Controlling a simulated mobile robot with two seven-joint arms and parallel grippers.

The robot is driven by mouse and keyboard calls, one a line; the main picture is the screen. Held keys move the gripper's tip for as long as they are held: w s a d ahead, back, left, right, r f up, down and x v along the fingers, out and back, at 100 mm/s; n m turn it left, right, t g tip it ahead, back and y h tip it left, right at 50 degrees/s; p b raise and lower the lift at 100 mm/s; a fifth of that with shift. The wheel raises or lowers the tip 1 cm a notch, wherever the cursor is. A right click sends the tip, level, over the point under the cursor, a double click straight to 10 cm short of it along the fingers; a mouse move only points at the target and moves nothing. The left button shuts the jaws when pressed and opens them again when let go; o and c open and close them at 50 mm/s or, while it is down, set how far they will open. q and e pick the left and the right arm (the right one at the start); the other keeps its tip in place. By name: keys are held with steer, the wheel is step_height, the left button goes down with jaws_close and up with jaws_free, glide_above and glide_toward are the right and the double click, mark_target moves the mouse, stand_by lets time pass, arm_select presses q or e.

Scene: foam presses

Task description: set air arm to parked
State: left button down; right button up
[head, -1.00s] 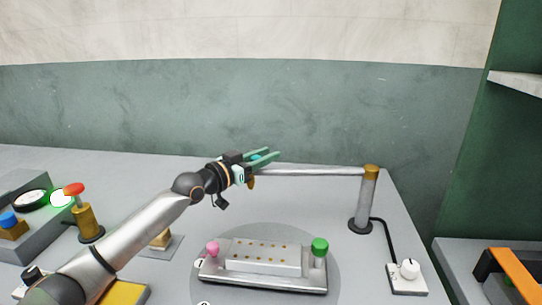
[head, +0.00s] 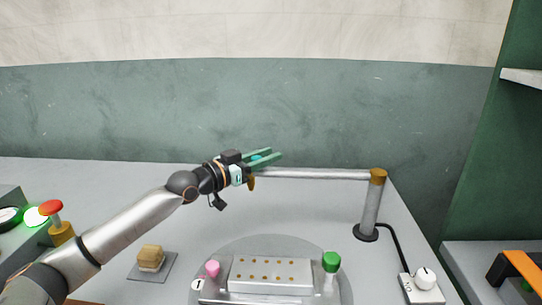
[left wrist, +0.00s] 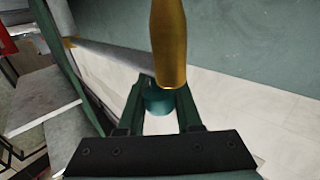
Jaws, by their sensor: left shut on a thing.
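The air arm (head: 315,174) is a silver horizontal bar on a grey post (head: 370,208) with a gold cap, at the right of the table. It reaches left from the post, along the table's back side. A gold nozzle (head: 251,183) hangs at its left end and looms large in the left wrist view (left wrist: 168,40). My left gripper (head: 281,156) is at that end, with its green fingers shut on a teal knob (head: 257,158); the knob also shows between the fingers in the left wrist view (left wrist: 158,102). My right gripper is not in view.
A metal press plate (head: 270,272) with pink (head: 212,268) and green (head: 331,262) knobs stands front centre. A white dial box (head: 424,285) is cabled to the post. A foam block (head: 151,257) and a red button (head: 50,207) are at left. The table behind the plate is clear.

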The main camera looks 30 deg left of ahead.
arm_select(q)
steer(key=shift+w+a+r, duration=0.1)
steer(key=shift+a+r, duration=0.1)
steer(key=shift+a, duration=0.05)
steer(key=c, duration=0.9)
jaws_free()
steer(key=o, duration=0.3)
steer(key=shift+w+d+f, duration=0.1)
steer(key=shift+f, duration=0.05)
